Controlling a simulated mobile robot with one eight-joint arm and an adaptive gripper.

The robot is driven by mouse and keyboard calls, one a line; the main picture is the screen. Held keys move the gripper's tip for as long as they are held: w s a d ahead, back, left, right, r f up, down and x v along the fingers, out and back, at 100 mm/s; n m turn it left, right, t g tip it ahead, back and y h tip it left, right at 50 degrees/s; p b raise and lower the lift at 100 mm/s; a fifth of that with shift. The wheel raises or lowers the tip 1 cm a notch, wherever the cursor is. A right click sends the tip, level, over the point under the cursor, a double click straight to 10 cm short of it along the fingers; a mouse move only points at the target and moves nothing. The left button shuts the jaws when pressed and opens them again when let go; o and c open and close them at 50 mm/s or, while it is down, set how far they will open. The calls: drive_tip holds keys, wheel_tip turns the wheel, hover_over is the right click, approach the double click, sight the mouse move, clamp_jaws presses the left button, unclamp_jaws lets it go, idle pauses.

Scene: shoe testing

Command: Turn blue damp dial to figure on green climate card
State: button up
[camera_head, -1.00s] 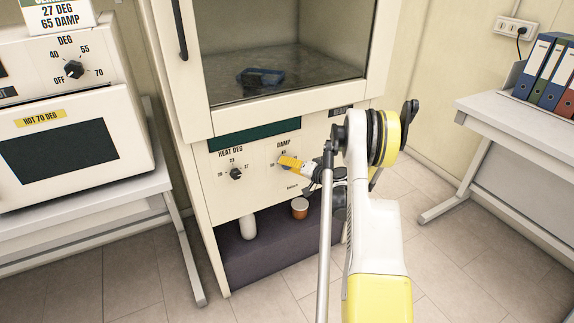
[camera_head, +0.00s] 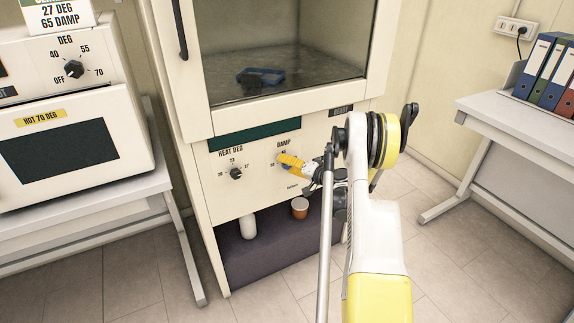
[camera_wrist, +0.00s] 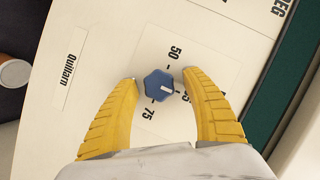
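The blue damp dial (camera_wrist: 158,86) sits on the cream panel, with its white mark pointing right in the wrist view. Labels 50 and 75 show around it; another is partly hidden by the right finger. My gripper (camera_wrist: 160,76) is open, its yellow fingers on either side of the dial with small gaps visible. In the head view, my gripper (camera_head: 281,160) covers most of the dial under the DAMP label. The climate card (camera_head: 60,16) at upper left reads 27 DEG, 65 DAMP; its green top is cut off.
The black heat dial (camera_head: 235,173) is left of the damp dial. Below the panel, a white bottle (camera_head: 248,226) and an orange-brown jar (camera_head: 299,208) stand in the dark lower recess. An oven (camera_head: 70,155) stands on a table at left.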

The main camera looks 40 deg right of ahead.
drive_tip(key=shift+s, duration=0.1)
drive_tip(key=v, duration=1.1)
drive_tip(key=shift+s+r, duration=0.2)
drive_tip(key=shift+s, duration=0.2)
